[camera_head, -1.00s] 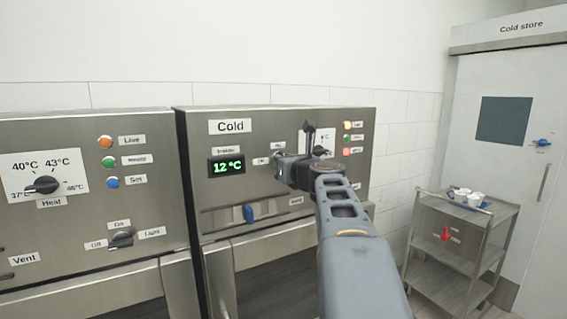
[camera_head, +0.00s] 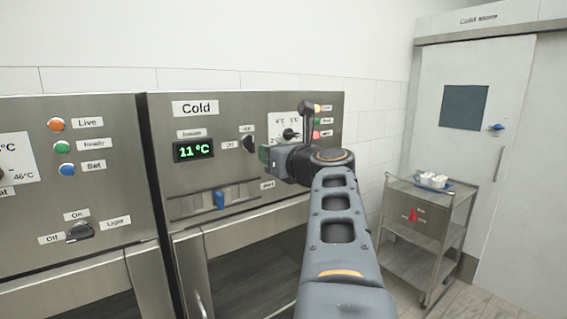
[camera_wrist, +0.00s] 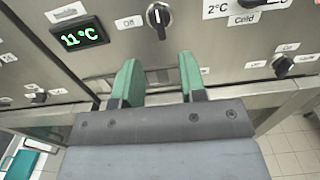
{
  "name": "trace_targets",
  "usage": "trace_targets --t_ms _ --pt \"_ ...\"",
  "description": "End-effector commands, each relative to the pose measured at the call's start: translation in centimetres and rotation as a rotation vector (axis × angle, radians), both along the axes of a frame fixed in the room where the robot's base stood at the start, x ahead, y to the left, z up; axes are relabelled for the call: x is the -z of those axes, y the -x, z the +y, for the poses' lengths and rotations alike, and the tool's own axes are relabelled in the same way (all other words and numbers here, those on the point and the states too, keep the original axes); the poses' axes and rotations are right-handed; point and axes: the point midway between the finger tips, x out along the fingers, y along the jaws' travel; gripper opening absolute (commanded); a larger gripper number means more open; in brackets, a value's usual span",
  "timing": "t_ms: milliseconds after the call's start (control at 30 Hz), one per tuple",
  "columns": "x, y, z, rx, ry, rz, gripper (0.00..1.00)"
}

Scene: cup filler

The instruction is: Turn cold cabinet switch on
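The Cold cabinet (camera_head: 185,130) stands mid-left in the head view, its green display (camera_head: 193,150) reading 11 °C. Its black switch knob (camera_head: 248,143) is right of the display, with an Off label at its left and another label above it. In the wrist view the switch knob (camera_wrist: 159,17) stands upright at the top, its white line pointing up, away from the Off label (camera_wrist: 130,22). My gripper (camera_wrist: 158,68) is open and empty, with its two green fingers apart, just below the knob and not around it. In the head view my gripper (camera_head: 268,157) is partly hidden by my wrist.
The cold temperature dial (camera_head: 290,134) and indicator lamps (camera_head: 317,122) are right of the switch. The heat cabinet (camera_head: 60,220) adjoins at left. A trolley (camera_head: 435,215) with white cups (camera_head: 433,180) stands at right.

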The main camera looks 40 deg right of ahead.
Motion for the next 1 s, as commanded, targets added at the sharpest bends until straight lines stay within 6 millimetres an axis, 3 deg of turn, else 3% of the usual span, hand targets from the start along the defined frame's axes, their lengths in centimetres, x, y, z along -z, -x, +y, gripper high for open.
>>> trace_targets --t_ms 100,333,1000 --pt "0.2 1.9 0.2 0.004 0.001 -0.001 0.38" --pt "0.1 3.8 0.5 0.001 0.0 0.0 0.38" --pt "0.0 4.1 0.6 0.0 -0.001 0.001 0.38"
